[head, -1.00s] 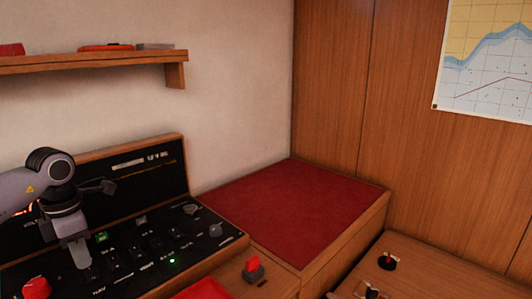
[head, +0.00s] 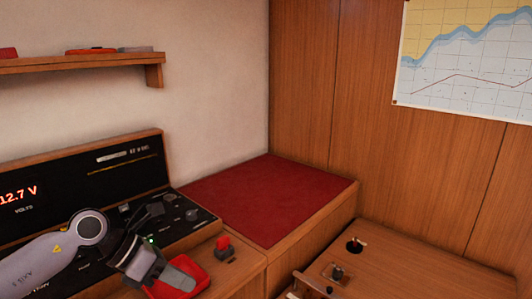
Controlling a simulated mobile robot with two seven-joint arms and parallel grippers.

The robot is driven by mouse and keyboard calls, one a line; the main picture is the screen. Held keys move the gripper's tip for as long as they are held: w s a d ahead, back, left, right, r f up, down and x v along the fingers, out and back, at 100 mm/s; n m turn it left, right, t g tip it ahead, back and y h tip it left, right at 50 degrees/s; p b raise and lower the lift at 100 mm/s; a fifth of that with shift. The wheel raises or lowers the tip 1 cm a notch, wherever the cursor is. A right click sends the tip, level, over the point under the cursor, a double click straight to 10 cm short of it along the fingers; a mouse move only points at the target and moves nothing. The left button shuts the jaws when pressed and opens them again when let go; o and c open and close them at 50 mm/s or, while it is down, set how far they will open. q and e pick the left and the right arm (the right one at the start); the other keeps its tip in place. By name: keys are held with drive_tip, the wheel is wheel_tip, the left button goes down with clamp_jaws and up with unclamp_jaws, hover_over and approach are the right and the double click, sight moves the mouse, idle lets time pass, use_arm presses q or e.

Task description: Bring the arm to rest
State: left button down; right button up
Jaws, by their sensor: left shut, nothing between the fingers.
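My left arm comes in from the lower left, and its gripper (head: 183,281) is shut and empty. It is in front of the black switch panel (head: 80,175), and its fingers overlap a red tray (head: 203,284) in the picture. I cannot tell whether they touch the tray. The arm hides part of the panel's lower half. A display on the panel reads 12.7 V. My right gripper is not in view.
A small red-topped block or switch (head: 223,246) sits on the wooden ledge right of the panel. A red cushioned bench top (head: 270,198) is clear. A wooden surface with a black knob (head: 354,245) lies lower right. A shelf (head: 90,62) is above.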

use_arm(q)
drive_tip(key=s+d+r+n+t+h, duration=0.2)
drive_tip(key=d+r+n+t+h, duration=0.7)
drive_tip(key=n, duration=0.4)
drive_tip(key=s+a+f+n+t+y, duration=0.1)
drive_tip(key=s+a+f+n+y, duration=0.1)
drive_tip(key=a+f+n+y, duration=0.65)
drive_tip(key=s+a+f+n+t+y, duration=0.25)
drive_tip(key=a+f+n+y, duration=0.2)
drive_tip(key=n+y, duration=0.85)
drive_tip(key=s+f+n+g+h, duration=0.2)
drive_tip(key=s+f+n+g, duration=0.3)
drive_tip(key=s, duration=0.5)
drive_tip(key=s+f+n+g+h, duration=0.2)
drive_tip(key=s+f+n+g, duration=0.2)
drive_tip(key=s+f+g, duration=0.4)
drive_tip(key=w+d+f+t+h, duration=0.2)
drive_tip(key=w+d+f+t, duration=0.1)
drive_tip(key=f+t, duration=0.5)
drive_tip(key=shift+w+m+t, duration=0.35)
drive_tip(key=shift+w+m, duration=0.1)
drive_tip(key=shift+w, duration=0.15)
